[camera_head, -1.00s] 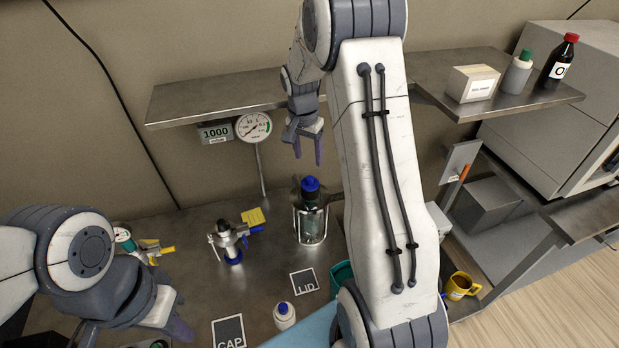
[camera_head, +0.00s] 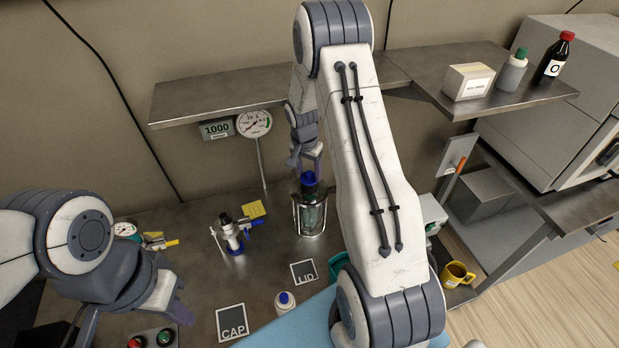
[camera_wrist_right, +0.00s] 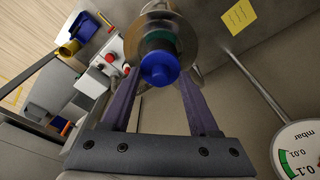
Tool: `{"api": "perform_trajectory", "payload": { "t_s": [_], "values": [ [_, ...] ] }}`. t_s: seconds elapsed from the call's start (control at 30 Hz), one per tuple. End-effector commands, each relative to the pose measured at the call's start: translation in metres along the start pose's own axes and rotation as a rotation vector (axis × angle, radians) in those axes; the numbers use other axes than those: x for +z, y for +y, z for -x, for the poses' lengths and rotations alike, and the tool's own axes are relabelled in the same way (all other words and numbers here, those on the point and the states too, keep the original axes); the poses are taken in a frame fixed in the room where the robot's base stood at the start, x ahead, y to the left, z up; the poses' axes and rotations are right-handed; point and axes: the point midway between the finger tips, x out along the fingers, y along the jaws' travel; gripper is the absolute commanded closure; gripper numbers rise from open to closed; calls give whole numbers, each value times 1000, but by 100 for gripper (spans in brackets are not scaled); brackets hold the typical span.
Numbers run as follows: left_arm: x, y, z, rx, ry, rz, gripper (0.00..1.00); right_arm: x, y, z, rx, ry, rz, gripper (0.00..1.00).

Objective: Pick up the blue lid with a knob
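The blue lid with a knob (camera_head: 308,181) sits upright on a glass vessel in a metal holder (camera_head: 312,215) on the bench. In the right wrist view the blue lid (camera_wrist_right: 158,68) lies between the two fingertips, over a dark green ring. My right gripper (camera_head: 305,167) is just above the lid, pointing down. Its fingers (camera_wrist_right: 160,85) are spread either side of the lid, with no clear contact visible. My left gripper (camera_head: 172,302) hangs low at the left, away from the lid; its finger gap is not clear.
A pressure gauge (camera_head: 254,124) on a stem stands behind the vessel, below a metal shelf (camera_head: 215,100). A blue-handled valve fitting (camera_head: 232,236) is to the left.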

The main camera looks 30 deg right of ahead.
Motion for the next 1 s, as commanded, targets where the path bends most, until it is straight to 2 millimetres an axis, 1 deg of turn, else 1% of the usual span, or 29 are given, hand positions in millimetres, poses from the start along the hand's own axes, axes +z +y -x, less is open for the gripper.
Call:
{"api": "perform_trajectory", "payload": {
  "t_s": [0.03,0.07,0.1,0.13,0.17,0.57,0.67,0.73,0.83,0.87,0.9,1.0],
  "values": [
    [0,0,0,0,0,0,100,0,0,0,0,0,0,60],
    [0,0,0,0,0,0,100,0,0,0,0,0,0,71],
    [0,0,0,0,0,0,100,0,0,0,0,0,0,87],
    [0,0,0,0,0,0,100,0,0,0,0,0,0,98],
    [0,0,0,0,0,0,100,0,0,0,0,0,0,100],
    [0,0,-3,0,0,1,100,-1,0,4,-1,2,1,100],
    [0,0,-7,0,0,1,100,-2,-1,10,-1,3,1,100],
    [1,-1,-12,0,0,2,100,-4,-1,18,-4,4,-1,100],
    [1,-2,-22,0,0,3,100,-7,-1,36,-6,7,0,100],
    [1,-2,-25,0,0,4,100,-7,1,41,-5,5,-2,100],
    [2,-2,-28,0,0,4,100,-7,13,45,-2,3,-4,100],
    [2,-3,-37,0,0,5,100,-6,37,59,-2,4,-7,100]
  ]
}}
